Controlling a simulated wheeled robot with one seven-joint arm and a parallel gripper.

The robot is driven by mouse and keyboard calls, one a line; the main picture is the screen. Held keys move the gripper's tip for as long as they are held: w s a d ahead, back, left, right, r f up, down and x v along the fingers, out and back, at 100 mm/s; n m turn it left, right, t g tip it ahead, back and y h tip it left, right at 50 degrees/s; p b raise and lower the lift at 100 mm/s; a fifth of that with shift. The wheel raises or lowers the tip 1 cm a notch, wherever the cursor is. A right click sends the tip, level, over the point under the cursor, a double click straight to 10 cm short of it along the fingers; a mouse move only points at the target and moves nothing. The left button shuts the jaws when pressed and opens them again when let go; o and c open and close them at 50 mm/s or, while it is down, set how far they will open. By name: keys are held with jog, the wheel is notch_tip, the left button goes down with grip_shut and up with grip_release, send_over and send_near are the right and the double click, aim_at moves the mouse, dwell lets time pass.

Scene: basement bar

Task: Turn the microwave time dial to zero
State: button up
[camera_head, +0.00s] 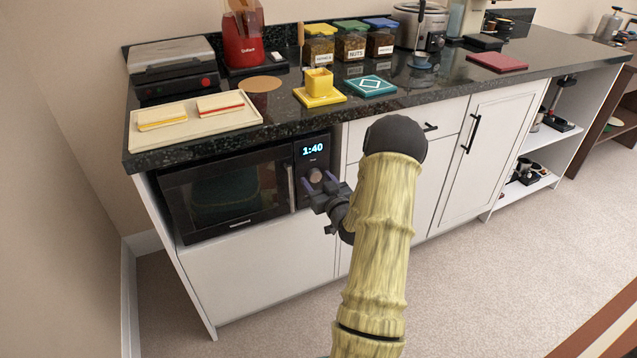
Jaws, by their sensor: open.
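The black microwave (225,188) sits in an open bay of the white cabinet, under the dark stone counter. Its door is shut and its display (313,149) reads 1:40. The round time dial (316,175) is below the display on the right-hand panel. My gripper (318,184) is in front of the panel at the dial. I cannot tell whether a finger touches the dial. My arm reaches in from the lower right and hides part of the cabinet.
On the counter (437,96) are a cream tray (245,120) with two sandwiches, a yellow coaster (320,97) with a yellow cup, a teal coaster (371,87), a red blender (243,35) and several jars. The carpet (520,280) at right is mostly clear. A wall stands at left.

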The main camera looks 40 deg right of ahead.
jog(key=c, duration=1)
